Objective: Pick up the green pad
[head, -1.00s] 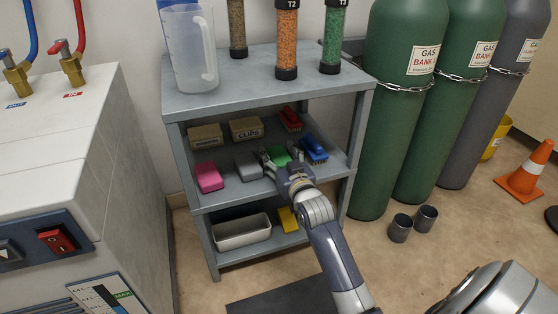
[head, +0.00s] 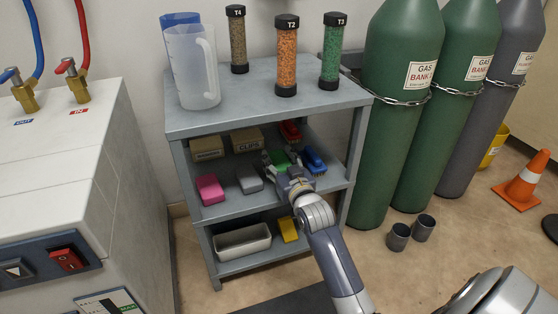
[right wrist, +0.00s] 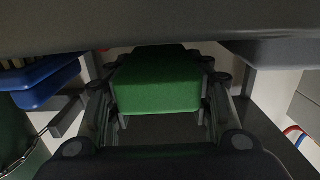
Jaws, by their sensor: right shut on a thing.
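The green pad (head: 280,158) is on the middle level of the grey shelf unit, between the grey pad (head: 249,181) and the blue brush (head: 315,160). My right gripper (head: 281,167) reaches in from the front and is shut on the green pad. In the right wrist view the green pad (right wrist: 158,80) sits between the two fingers, its near face toward the camera. The fingers partly hide it in the head view. Whether it touches the shelf board is hard to tell. My left gripper is not in view.
The shelf unit (head: 265,112) has its top board just above my right gripper. A pink pad (head: 210,189), the clips box (head: 247,139) and a red brush (head: 290,132) share the level. A tray (head: 243,241) and yellow pad (head: 288,229) sit below. Gas cylinders (head: 390,150) stand right.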

